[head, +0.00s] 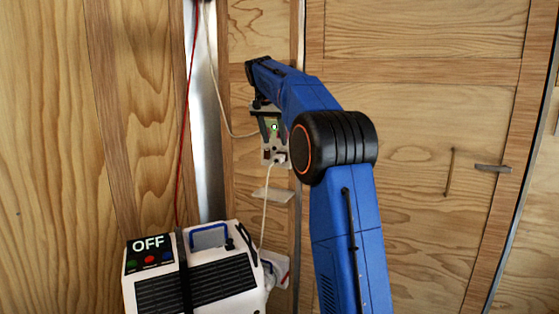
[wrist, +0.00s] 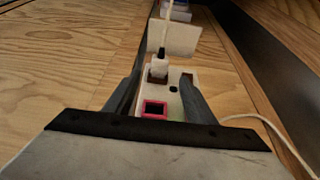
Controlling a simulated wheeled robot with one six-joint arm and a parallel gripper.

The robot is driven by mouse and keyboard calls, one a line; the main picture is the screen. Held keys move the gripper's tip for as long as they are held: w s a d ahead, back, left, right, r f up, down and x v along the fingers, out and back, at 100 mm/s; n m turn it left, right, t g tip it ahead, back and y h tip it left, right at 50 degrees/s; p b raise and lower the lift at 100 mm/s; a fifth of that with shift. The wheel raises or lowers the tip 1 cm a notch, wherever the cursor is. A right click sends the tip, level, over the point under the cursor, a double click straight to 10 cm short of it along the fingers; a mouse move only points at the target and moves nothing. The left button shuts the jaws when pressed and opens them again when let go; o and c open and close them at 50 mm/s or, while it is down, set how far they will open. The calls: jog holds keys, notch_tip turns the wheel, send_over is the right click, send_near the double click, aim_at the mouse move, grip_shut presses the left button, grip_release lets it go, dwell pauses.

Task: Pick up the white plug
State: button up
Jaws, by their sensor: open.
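The white plug (wrist: 159,69) is in a socket of the white outlet strip (wrist: 182,77), with a dark piece and pale cord leading away from it. In the head view the strip (head: 268,157) is on the wooden wall, and the plug (head: 281,159) appears at its lower part. My gripper (wrist: 161,79) is open. Its two fingers reach over the strip on either side, with the plug between or just beyond the fingertips; I cannot tell if they touch it. In the head view my gripper (head: 267,122) is in front of the strip, partly hidden by my arm.
A red-rimmed socket (wrist: 155,108) is nearer my gripper's base. A white machine marked OFF (head: 196,272) stands at lower left. A small pale ledge (head: 272,195) is below the strip. A red cable (head: 184,130) and a pale cable (head: 213,70) hang nearby.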

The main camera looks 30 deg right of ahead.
aim_at(279, 156)
jog(key=shift+d+x, duration=0.15)
jog(key=shift+x, duration=1.85)
jog(key=shift+d+x, duration=0.1)
jog(key=shift+x, duration=1.9)
jog(key=shift+r, duration=0.1)
jog(key=c, duration=1.3)
